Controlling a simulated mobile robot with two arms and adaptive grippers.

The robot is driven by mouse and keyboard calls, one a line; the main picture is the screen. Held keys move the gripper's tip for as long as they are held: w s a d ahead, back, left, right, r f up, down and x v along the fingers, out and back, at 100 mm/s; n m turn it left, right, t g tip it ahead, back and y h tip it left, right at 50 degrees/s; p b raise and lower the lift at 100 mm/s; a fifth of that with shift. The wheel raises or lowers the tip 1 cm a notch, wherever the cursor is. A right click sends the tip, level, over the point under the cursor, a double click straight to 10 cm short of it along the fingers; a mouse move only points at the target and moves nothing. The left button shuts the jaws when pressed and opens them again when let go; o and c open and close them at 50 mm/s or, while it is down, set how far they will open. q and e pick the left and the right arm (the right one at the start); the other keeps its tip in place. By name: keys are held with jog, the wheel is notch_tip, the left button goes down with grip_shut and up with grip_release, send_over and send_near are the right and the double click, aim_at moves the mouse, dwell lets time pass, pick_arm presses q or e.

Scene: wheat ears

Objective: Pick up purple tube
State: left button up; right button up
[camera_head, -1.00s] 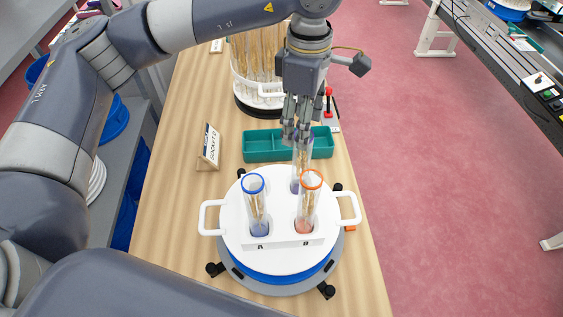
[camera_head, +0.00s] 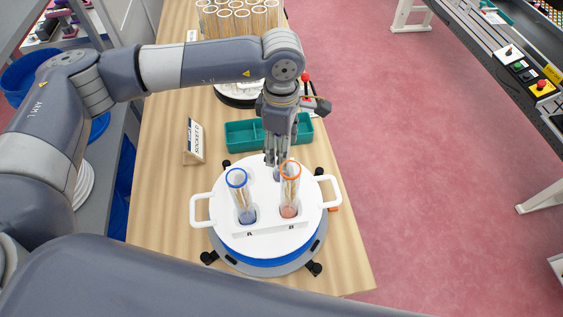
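My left gripper (camera_head: 277,163) points down behind the orange-rimmed tube (camera_head: 290,187), at the back of the round white holder (camera_head: 262,236). The purple tube (camera_head: 277,174) stands there and is mostly hidden by the fingers and the orange-rimmed tube. The fingers are at its upper part; I cannot tell if they are closed on it. A blue-rimmed tube (camera_head: 242,200) stands at the front left over mark A, the orange-rimmed one over mark B. My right gripper is not in view.
A green tray (camera_head: 241,136) lies behind the holder, with a small sign (camera_head: 194,142) to its left. A rack of several wheat tubes (camera_head: 238,22) stands farther back. The wooden table (camera_head: 160,215) is clear at the left.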

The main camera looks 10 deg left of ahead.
pick_arm(q)
jog(key=c, duration=0.5)
grip_shut()
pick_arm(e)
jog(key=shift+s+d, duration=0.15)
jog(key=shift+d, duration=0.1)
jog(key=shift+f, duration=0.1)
pick_arm(q)
notch_tip(320, 180, up, 9)
jog(key=b, duration=0.4)
jog(key=shift+r, duration=0.5)
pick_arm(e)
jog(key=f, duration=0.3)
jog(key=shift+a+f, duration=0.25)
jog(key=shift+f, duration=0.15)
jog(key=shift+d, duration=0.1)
